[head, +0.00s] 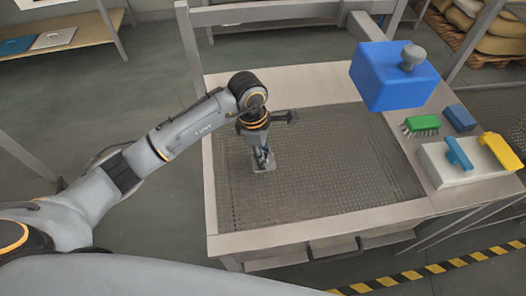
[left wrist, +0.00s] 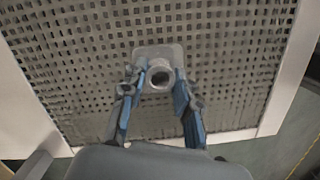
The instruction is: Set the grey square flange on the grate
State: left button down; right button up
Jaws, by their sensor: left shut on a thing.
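The grey square flange (head: 264,167) is in my left gripper (head: 261,158), over the left part of the grate (head: 330,160). In the left wrist view, the flange (left wrist: 157,52) shows its square plate and a round collar with a dark hole. The two blue-lined fingers of my left gripper (left wrist: 159,82) are shut on the collar from both sides. The plate is at or just above the grate (left wrist: 85,60); I cannot tell whether it touches. My right gripper is not in view.
A blue block with a grey knob (head: 390,78) shows at the right back. A green brush (head: 421,125), a blue block (head: 459,117) and a grey box (head: 460,170) with blue and yellow tools are on the right ledge. The grate's middle and right are clear.

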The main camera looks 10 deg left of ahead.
pick_arm(q)
jog(key=shift+f, duration=0.2)
jog(key=c, duration=1.2)
grip_release()
jog(key=shift+r, duration=0.1)
jog(key=shift+o, duration=1)
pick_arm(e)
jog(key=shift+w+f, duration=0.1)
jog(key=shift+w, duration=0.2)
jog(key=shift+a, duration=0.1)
pick_arm(q)
jog(key=shift+r, duration=0.4)
notch_tip(320, 180, up, 11)
jog(key=a+b, duration=0.1)
jog(key=b, duration=0.2)
jog(key=shift+a+r, duration=0.2)
jog(key=shift+a, duration=0.2)
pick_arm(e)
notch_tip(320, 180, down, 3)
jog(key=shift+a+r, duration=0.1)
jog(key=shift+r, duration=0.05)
pick_arm(q)
jog(key=shift+s+f, duration=0.1)
